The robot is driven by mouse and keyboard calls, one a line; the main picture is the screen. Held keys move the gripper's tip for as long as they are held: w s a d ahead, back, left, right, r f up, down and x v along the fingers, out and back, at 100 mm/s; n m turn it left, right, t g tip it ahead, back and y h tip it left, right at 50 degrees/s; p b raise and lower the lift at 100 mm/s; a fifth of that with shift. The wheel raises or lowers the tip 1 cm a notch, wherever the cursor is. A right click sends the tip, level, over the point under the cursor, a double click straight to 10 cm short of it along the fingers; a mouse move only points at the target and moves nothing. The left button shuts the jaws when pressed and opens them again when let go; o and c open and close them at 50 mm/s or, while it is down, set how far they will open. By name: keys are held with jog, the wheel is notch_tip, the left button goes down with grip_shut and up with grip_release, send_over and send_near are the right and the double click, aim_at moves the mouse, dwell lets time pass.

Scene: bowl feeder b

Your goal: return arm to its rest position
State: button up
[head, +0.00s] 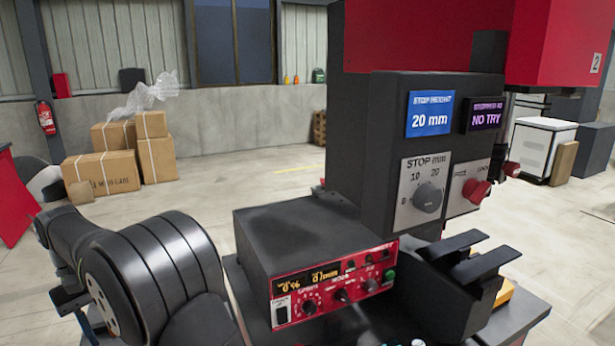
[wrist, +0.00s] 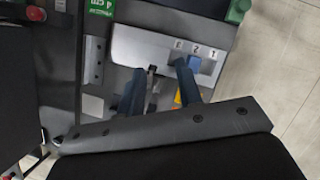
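My gripper (head: 500,245) is at the lower right of the head view, in front of the dark machine housing. Its two dark fingers stand apart with nothing seen between them. The wrist view also shows my gripper (wrist: 159,68), with two bluish fingers spread over a grey panel (wrist: 128,45) marked 3, 2, 1. A dark lever-like piece (wrist: 151,72) shows between the fingertips, and a blue piece (wrist: 194,62) lies near the right fingertip. Whether the fingers touch either cannot be told. My arm's rounded black link fills the head view's lower left.
A red-fronted control box (head: 335,285) stands left of my gripper. The dark machine housing (head: 385,150) with a stop dial (head: 428,198) rises behind. Cardboard boxes (head: 103,172) stand far left, a white cabinet (head: 540,150) far right. Open floor lies behind the control box.

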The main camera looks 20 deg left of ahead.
jog(key=s+d+f+n+t, duration=0.2)
jog(key=s+d+f+n, duration=0.4)
jog(key=s+f, duration=0.3)
jog(key=shift+s+d+f+n+t, duration=0.25)
jog(key=shift+n+t, duration=0.15)
jog(key=shift+n, duration=0.3)
dwell(0.9)
